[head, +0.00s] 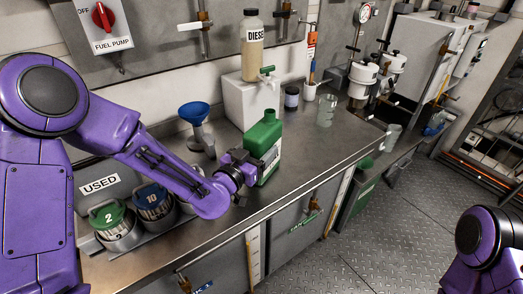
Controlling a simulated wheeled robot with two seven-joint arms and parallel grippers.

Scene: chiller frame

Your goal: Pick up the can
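A green can (264,136) stands upright on the metal counter (338,143), in front of a white block. My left arm reaches in from the left. My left gripper (266,165) is at the near side of the can and covers part of its lower body. I cannot tell whether its fingers touch the can or how far apart they are. Part of my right arm shows at the lower right corner; its gripper is out of view.
The white block (243,103) holds a diesel bottle (252,52). A blue funnel (194,112) stands left of the can. Numbered canisters (109,220) and a USED bin (100,184) are at the left. A clear beaker (326,110) is at right. Counter between can and beaker is clear.

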